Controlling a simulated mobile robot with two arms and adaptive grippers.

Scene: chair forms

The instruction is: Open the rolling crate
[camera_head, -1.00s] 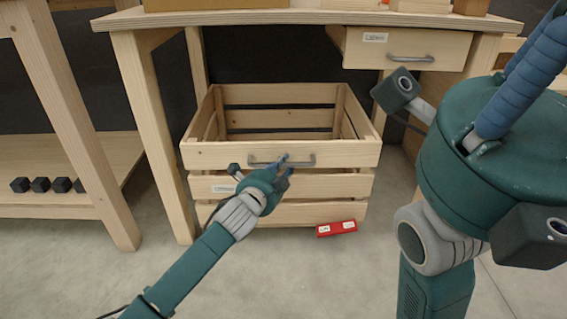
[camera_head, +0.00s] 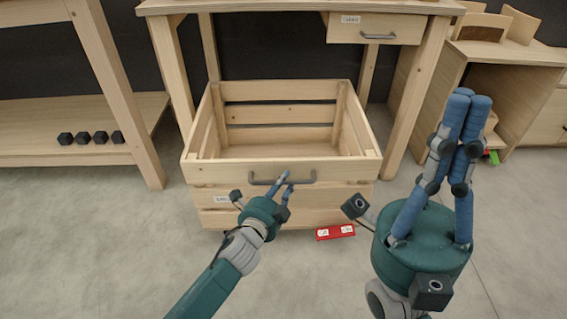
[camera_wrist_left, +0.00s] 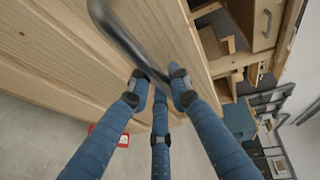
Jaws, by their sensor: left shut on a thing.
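The rolling crate (camera_head: 281,172) is a slatted, open-topped wooden box on the floor. It sticks out in front of the workbench, and its visible inside looks empty. A grey bar handle (camera_head: 308,182) is on its top front slat; it also shows in the left wrist view (camera_wrist_left: 122,42). My left gripper (camera_head: 284,184) is shut on this handle, with its blue fingers around the bar. My right gripper (camera_head: 467,100) is raised to the right of the crate, apart from it, fingers upward and close together. Whether it is fully shut is unclear.
The workbench (camera_head: 290,7) stands behind the crate, with a drawer (camera_head: 374,28) at its right. A red object (camera_head: 335,232) lies on the floor by the crate's front right. Several black cubes (camera_head: 83,138) sit on the left shelf. Floor at front left is clear.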

